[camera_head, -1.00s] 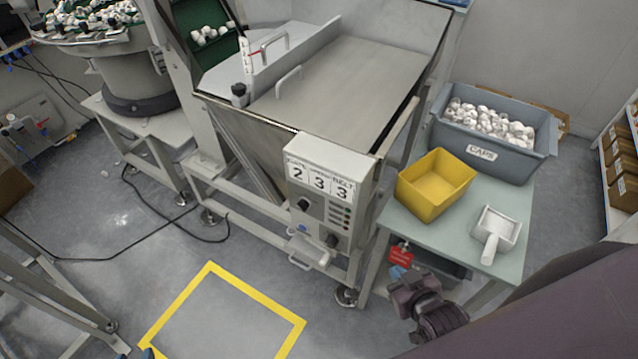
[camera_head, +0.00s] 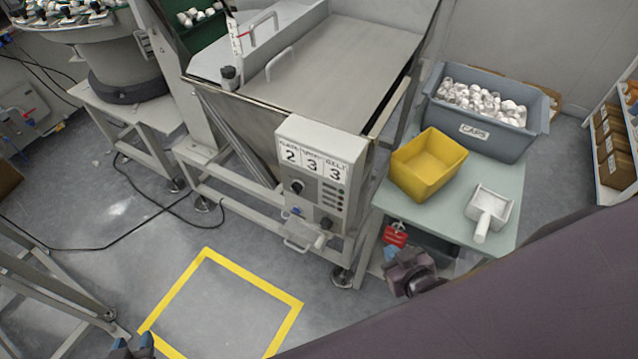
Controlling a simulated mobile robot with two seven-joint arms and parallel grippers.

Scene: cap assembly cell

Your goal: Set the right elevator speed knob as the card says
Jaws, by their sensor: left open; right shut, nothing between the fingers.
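The grey control box (camera_head: 312,200) stands on the front of the hopper frame. Its top card (camera_head: 313,162) shows the large digits 2, 3 and 3; the small words above them are hard to read. A black knob (camera_head: 297,187) is at the box's upper left, and another dark knob (camera_head: 327,223) is at its lower right. Their pointer settings are too small to read. My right gripper (camera_head: 391,254) is shut and empty, below and right of the box, apart from both knobs. My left gripper (camera_head: 133,346) is open at the bottom left edge, partly cut off.
A table (camera_head: 455,227) right of the box holds a yellow bin (camera_head: 428,170), a white scoop (camera_head: 488,211) and a grey caps crate (camera_head: 478,135). A red tag (camera_head: 395,235) hangs near my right gripper. A yellow floor square (camera_head: 208,250) is clear. A cable lies left.

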